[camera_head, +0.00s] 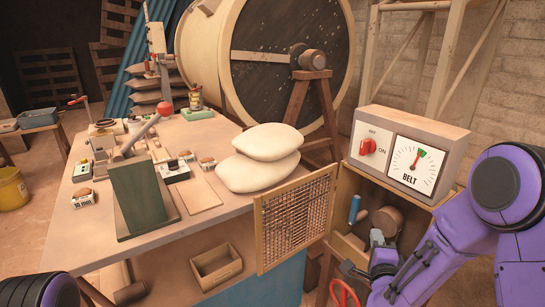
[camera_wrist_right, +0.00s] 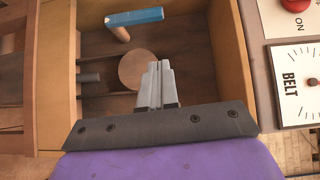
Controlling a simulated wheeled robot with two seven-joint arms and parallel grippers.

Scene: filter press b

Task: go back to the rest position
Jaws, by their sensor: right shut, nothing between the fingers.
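My right arm comes in from the right in the head view. Its gripper (camera_head: 377,238) is in front of the open wooden cabinet (camera_head: 343,190) below the BELT control box. In the right wrist view the two grey fingers (camera_wrist_right: 158,68) are pressed together with nothing between them, pointing into the cabinet. A blue-handled tool (camera_head: 354,209) and a round wooden piece (camera_head: 387,221) are inside, beyond the fingertips; I cannot tell the exact gap. Only a purple part of my left arm (camera_head: 52,290) shows at the lower left; its gripper is out of view.
The cabinet's lattice door (camera_head: 295,220) stands open on the left. The control box (camera_head: 412,150) with a red knob (camera_head: 368,147) sits on top. A workbench (camera_head: 230,208) holds two white sacks (camera_head: 262,158), a green stand (camera_head: 138,195) and small items. A red wheel (camera_head: 343,294) is low by my right arm.

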